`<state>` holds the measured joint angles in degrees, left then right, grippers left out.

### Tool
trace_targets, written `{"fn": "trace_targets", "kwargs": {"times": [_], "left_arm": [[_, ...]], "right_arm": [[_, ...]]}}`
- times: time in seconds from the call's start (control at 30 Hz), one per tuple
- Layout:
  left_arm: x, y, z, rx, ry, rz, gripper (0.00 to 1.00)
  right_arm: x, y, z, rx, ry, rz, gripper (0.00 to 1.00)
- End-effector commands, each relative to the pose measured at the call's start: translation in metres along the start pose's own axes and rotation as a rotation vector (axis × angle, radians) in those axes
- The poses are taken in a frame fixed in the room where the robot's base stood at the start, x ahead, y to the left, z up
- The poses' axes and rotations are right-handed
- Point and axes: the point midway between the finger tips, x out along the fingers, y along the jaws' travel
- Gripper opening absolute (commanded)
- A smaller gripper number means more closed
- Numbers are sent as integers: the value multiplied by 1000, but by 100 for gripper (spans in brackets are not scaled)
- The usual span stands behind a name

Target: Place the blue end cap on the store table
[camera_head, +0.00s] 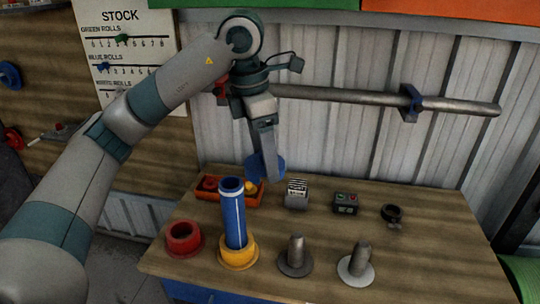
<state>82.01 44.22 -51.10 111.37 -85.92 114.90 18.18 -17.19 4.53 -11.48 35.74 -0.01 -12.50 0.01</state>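The blue end cap (279,166) shows as a blue disc at the fingertips of my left gripper (268,172), partly hidden by the fingers. The gripper points down and appears shut on it, holding it above the far part of the wooden table (430,245), in front of the metal wall. Which table is the store table cannot be told from this view. My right gripper is not in view.
A blue roll (233,215) stands upright in a yellow end cap (238,253), beside a red end cap (183,239). An orange tray (226,199), two grey pegs (296,256), a button box (345,203) and a black ring (391,213) also stand there. A metal bar (350,97) crosses the wall.

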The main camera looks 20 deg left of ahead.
Motion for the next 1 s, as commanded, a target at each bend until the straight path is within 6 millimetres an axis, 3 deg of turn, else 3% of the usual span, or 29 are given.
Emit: {"fn": "trace_targets", "kwargs": {"times": [0.17, 0.37, 1.0], "left_arm": [[12, -4, -1, 110, 2, -18, 45], [38, -14, -3, 382, 3, -60, 45], [151, -69, -34, 1629, 2, -251, 45]], "right_arm": [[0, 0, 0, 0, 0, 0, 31], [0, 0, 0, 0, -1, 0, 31], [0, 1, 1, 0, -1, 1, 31]]}}
